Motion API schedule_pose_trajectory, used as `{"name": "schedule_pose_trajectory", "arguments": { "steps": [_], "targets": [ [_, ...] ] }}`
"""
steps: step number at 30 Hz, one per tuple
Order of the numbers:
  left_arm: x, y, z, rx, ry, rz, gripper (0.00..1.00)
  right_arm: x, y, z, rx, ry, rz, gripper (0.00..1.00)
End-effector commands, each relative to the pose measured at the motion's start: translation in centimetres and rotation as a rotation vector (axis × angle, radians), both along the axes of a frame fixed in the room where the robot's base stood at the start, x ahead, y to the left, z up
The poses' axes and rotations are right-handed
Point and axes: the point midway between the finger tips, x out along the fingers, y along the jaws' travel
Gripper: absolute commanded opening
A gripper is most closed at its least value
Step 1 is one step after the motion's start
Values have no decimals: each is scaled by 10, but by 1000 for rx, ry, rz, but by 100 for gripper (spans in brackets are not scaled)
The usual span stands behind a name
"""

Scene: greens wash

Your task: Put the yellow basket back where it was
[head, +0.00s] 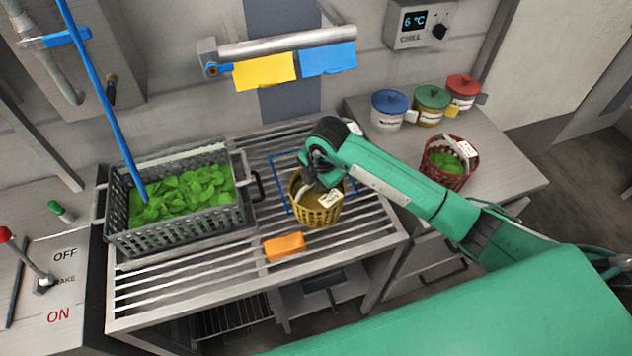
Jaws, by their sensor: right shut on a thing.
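The yellow basket (318,208) is upright at the slatted rack, over or on the right part of a blue outlined square (279,181). It has a white tag on its front right. My right gripper (318,185) reaches in from the right and is shut on the basket, at its top. The fingertips are partly hidden by the gripper itself. I cannot tell whether the basket's bottom touches the slats. My left gripper is not in view.
A grey crate of green leaves (180,243) stands left on the slatted rack (350,243). An orange block (284,247) lies just in front of the basket. A red basket of leaves (444,181) and several lidded tubs stand on the right counter (510,185). A blue rod (105,100) slants into the crate.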

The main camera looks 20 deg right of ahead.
Motion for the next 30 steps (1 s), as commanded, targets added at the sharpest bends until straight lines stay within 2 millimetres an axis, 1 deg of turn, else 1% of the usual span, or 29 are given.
{"name": "schedule_pose_trajectory", "arguments": {
  "steps": [1, 2, 4, 5, 12, 15, 17, 20, 27, 30],
  "targets": [
    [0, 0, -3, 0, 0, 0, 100, 0, 0, -3, 0, 0, 0, 0],
    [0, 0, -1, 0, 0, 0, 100, 0, 0, -2, 0, 0, 0, 16],
    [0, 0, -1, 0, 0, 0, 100, 0, 0, -1, 0, 0, 0, 30],
    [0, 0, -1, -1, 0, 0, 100, 0, 0, -1, 0, 0, 0, 32],
    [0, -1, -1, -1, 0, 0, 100, 0, 0, -1, 0, 0, 0, 32],
    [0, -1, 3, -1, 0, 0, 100, 0, 0, 3, 0, 0, 0, 32],
    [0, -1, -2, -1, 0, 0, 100, 0, -1, 7, 1, -3, 0, 32],
    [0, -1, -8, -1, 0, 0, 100, -3, -2, 23, 2, -5, 0, 32],
    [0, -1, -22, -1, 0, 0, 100, -12, -6, 74, 0, -5, 1, 32],
    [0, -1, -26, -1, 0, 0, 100, -16, -7, 93, 1, -4, 1, 32]
  ]
}}
